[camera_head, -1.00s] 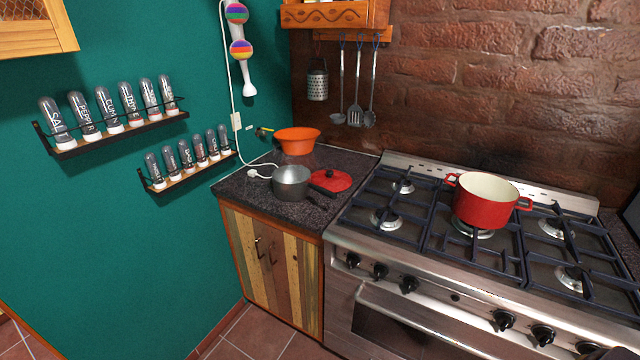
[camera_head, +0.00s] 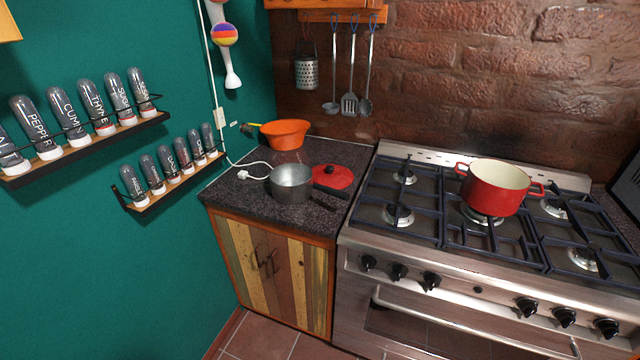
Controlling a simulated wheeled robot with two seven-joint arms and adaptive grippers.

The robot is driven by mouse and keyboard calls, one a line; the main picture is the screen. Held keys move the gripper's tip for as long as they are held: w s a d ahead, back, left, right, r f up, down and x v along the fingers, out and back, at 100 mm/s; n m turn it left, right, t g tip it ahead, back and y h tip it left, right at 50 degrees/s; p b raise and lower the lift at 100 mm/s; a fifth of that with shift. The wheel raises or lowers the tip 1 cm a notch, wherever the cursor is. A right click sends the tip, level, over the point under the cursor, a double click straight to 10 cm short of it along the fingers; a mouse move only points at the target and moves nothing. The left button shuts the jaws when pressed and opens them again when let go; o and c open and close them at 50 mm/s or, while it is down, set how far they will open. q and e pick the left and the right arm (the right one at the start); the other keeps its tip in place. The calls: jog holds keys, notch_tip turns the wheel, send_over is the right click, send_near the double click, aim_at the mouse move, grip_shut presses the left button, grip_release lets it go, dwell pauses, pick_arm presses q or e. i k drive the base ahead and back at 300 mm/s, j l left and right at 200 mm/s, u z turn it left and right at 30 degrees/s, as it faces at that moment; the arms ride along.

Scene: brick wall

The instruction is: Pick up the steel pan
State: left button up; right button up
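The steel pan (camera_head: 291,184) stands upright on the dark stone counter (camera_head: 237,205), left of the stove. It looks empty, and its dark handle points to the right and a little toward the front. A red lid (camera_head: 334,177) with a dark knob lies right behind the pan's handle. Neither of my grippers shows in the head view.
A red pot (camera_head: 495,190) stands on the gas stove (camera_head: 420,240) at the right. Spice racks (camera_head: 90,140) stick out from the green wall.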

aim_at(287, 195)
jog(key=i+j+z, duration=0.25)
jog(key=j+z, duration=0.3)
jog(key=j, duration=0.15)
jog(key=i+j+z, duration=0.1)
jog(key=j+z, duration=0.15)
jog(key=j, duration=0.2)
